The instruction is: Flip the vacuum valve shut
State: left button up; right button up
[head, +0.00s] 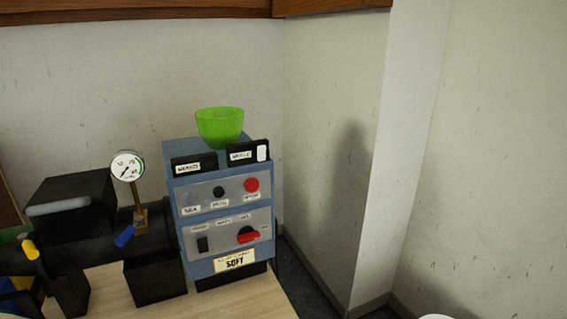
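A black pump-like machine (75,195) stands on the wooden table at the left. A blue lever (124,236) sits on its right part, slanted, beside the brass stem of a round white gauge (127,165). A yellow lever (30,250) sits on its left part, also slanted. No readable label marks either lever as the vacuum valve, and I cannot tell whether either is open or shut. Neither of my grippers is in view.
A blue-grey control box (178,228) with a red knob (249,236), a red button (251,185) and a "SOFT" label stands right of the machine. A green bowl (219,126) sits on top. The table's front right (245,301) is bare. Walls stand close behind and right.

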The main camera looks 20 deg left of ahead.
aim_at(129, 232)
jog(key=u, duration=1.85)
